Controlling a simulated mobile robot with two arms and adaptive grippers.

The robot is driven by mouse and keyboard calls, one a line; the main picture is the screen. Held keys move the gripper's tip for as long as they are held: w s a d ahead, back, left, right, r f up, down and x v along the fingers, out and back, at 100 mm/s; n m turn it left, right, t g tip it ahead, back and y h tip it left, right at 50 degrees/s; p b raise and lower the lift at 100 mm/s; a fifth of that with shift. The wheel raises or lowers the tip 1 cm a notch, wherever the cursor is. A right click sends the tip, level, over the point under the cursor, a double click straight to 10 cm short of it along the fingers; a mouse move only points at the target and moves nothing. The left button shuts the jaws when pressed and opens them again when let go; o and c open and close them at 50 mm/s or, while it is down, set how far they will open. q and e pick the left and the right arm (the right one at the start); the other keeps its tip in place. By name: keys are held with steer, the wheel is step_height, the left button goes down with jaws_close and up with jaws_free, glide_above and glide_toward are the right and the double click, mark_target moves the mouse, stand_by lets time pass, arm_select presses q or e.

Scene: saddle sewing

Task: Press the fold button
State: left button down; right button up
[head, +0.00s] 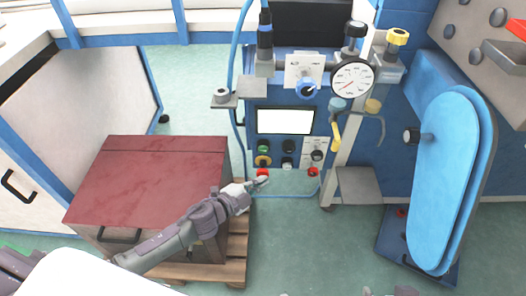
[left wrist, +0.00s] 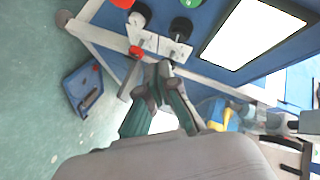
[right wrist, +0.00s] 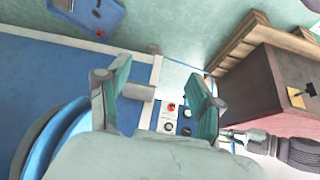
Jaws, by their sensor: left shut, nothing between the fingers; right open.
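The blue control panel (head: 250,135) carries several buttons: a green one (head: 263,149), a yellow one (head: 263,160), dark ones and red ones (head: 262,172) (head: 313,172). I cannot read which is the fold button. My left gripper (head: 262,181) is shut and empty, in front of the panel's lower edge, just below the left red button in the head view. In the left wrist view its closed fingertips (left wrist: 165,68) appear near a red button (left wrist: 136,52) and dark buttons (left wrist: 181,27); contact cannot be told. My right gripper (right wrist: 158,88) is open and empty in the right wrist view.
A white screen (head: 285,121) sits above the buttons, with a pressure gauge (head: 352,78) at upper right. A red-topped box (head: 150,175) on a wooden pallet (head: 237,245) stands at left. A blue padded board (head: 445,180) stands at right. Green floor is clear between.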

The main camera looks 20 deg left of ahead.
mark_target(263, 148)
arm_select(q)
steer(key=shift+d+f+m, duration=0.1)
steer(key=shift+f+m, duration=0.05)
steer(key=shift+m, duration=0.25)
arm_select(e)
steer(key=shift+w, duration=0.1)
arm_select(q)
steer(key=shift+w, duration=0.15)
steer(key=w+a+b, duration=0.1)
steer(key=w+a, duration=0.1)
steer(key=w, duration=0.6)
steer(key=shift+w+a+b, duration=0.15)
steer(key=shift+a+b, duration=0.1)
steer(key=shift+b, duration=0.05)
arm_select(e)
steer(key=w+a+r+t+y, duration=0.1)
steer(key=w+a+r+t, duration=0.1)
steer(key=w, duration=0.4)
steer(key=shift+w+r+t, duration=0.15)
steer(key=shift+r+t, duration=0.65)
steer(key=shift+t, duration=0.3)
steer(key=shift+a, duration=0.1)
arm_select(q)
steer(key=shift+w, duration=0.15)
steer(key=shift+w, duration=0.2)
steer(key=shift+a, duration=0.1)
arm_select(e)
steer(key=shift+s+f, duration=0.15)
steer(key=shift+s, duration=0.05)
